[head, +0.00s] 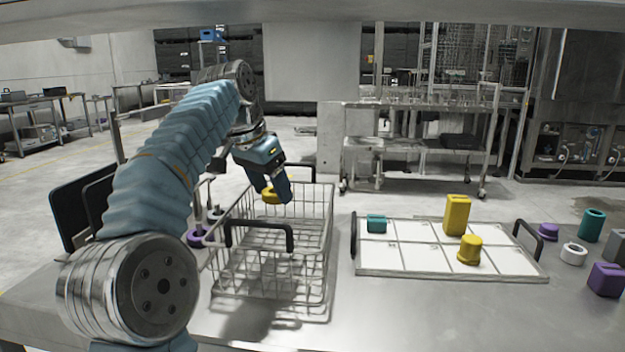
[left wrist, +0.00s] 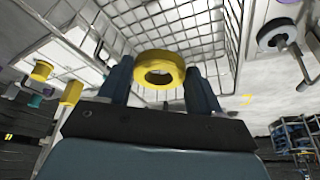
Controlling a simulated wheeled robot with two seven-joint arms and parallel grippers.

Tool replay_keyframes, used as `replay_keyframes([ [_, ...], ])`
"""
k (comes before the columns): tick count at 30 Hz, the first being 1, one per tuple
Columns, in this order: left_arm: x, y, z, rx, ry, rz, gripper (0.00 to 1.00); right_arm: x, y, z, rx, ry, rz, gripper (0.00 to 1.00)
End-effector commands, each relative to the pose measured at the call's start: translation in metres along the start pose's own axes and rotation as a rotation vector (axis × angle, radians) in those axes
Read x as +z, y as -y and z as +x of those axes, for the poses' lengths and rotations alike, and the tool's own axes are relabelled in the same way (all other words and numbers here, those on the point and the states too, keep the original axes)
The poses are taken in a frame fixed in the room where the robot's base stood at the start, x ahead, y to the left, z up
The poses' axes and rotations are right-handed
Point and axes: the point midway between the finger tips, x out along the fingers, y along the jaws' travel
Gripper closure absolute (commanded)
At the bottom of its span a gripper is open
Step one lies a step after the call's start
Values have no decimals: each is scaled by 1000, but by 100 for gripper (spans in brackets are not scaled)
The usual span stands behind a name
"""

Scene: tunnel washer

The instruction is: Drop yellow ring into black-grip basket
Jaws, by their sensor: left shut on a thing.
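The yellow ring (head: 270,196) is between the fingers of my left gripper (head: 277,194), which is shut on it. In the left wrist view the ring (left wrist: 143,66) sits flat between the two fingertips (left wrist: 160,78), with wire mesh beyond it. The black-grip basket (head: 328,216) is a wire basket with a black handle (head: 260,227) on the near side and another at the far side. The ring is over the far part of the basket; its exact height above the rim is hard to tell. My right gripper is not in view.
A white gridded tray (head: 400,270) right of the basket holds a teal block (head: 376,223), a yellow block (head: 457,215) and a yellow knob-like piece (head: 469,250). Purple, teal and white pieces lie farther right. Pegs with a purple ring (head: 196,238) stand left of the basket.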

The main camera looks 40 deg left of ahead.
Motion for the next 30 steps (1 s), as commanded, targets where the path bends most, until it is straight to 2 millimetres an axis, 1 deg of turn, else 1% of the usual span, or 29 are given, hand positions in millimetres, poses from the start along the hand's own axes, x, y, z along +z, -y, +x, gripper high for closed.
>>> replay_keyframes([
  [2,5,0,10,-1,0,-1,66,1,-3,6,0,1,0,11],
  [6,16,0,37,0,2,-1,66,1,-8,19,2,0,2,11],
  [9,22,0,50,1,1,0,66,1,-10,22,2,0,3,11],
  [11,23,0,55,1,1,0,66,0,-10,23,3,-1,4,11],
  [18,37,0,88,0,2,-1,66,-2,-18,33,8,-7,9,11],
  [21,39,0,93,0,0,0,66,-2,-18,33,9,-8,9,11],
  [27,38,0,92,0,0,0,66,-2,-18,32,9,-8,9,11],
  [30,39,0,95,0,0,0,66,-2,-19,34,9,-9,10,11],
])
